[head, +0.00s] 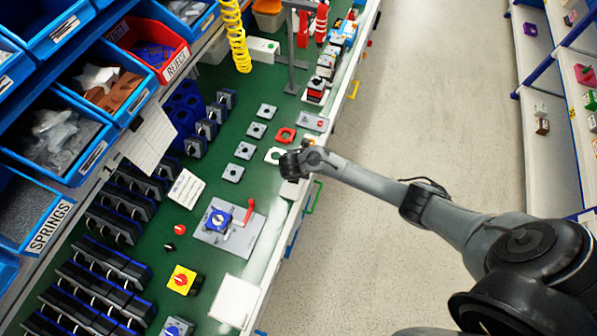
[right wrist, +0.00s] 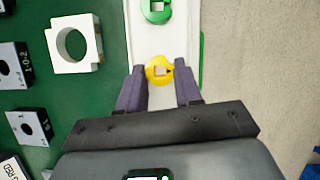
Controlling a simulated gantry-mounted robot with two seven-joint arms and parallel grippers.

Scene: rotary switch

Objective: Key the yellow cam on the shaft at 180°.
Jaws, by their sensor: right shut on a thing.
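The yellow cam (right wrist: 154,77), a small disc with a square hole, is between the fingertips of my right gripper (right wrist: 159,85) in the right wrist view. The gripper is shut on it, over a white tray (right wrist: 140,35); I cannot tell if the cam is clear of the tray. In the head view my right gripper (head: 290,165) is at the bench's right edge and hides the cam. A blue switch body (head: 215,222) sits in a grey fixture (head: 240,238) with a red lever (head: 245,217). I cannot make out the shaft. My left gripper is not in view.
A green cam (right wrist: 157,12) lies on the tray ahead of the yellow one. Left of the tray are a white square frame (right wrist: 56,50) and grey plates (right wrist: 32,126). A yellow-and-red switch (head: 182,280) stands near the fixture. The aisle (head: 400,100) on the right is clear.

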